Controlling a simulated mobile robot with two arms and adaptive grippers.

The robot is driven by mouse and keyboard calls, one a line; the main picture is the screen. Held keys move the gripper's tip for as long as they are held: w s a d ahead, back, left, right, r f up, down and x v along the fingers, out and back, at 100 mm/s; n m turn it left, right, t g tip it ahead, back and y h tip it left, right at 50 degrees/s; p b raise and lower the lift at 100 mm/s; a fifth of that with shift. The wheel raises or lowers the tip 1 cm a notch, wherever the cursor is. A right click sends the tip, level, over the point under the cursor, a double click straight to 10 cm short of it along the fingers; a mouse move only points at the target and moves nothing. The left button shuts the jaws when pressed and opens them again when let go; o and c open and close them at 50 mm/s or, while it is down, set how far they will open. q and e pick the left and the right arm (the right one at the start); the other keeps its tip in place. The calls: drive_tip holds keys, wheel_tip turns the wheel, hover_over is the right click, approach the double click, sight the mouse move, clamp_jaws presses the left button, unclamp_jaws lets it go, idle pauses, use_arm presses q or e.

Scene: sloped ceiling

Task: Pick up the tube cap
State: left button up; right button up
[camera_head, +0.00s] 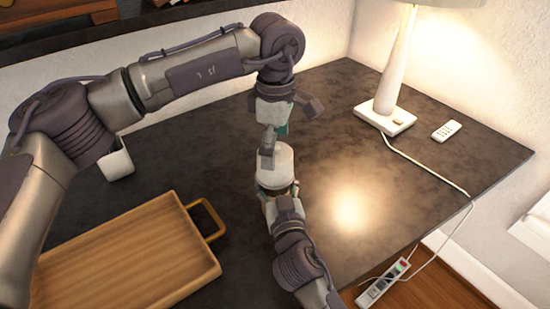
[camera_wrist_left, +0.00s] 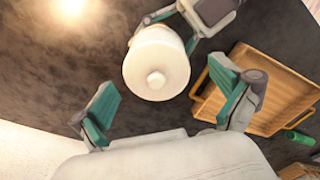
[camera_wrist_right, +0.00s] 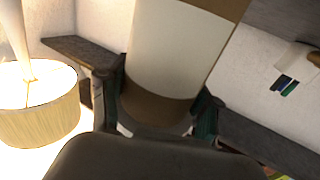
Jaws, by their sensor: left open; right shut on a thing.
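The tube (camera_wrist_right: 180,50) is a white and brown cylinder, upright in my right gripper (camera_head: 277,190), which is shut around it. The tube cap (camera_head: 275,162) is the white round top of the tube. In the left wrist view the tube cap (camera_wrist_left: 157,65) shows from above as a cream disc with a small central knob. My left gripper (camera_head: 290,128) hangs from above, close to the cap. It is open, its teal-padded fingers apart and nothing between them. I cannot tell whether a left finger touches the cap. My right gripper's fingers (camera_wrist_right: 158,112) flank the tube's lower part.
A power strip (camera_head: 383,283) is beyond the table edge.

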use_arm(q)
drive_tip(key=f, duration=0.5)
drive_tip(key=shift+w, duration=0.25)
drive_tip(key=c, duration=0.8)
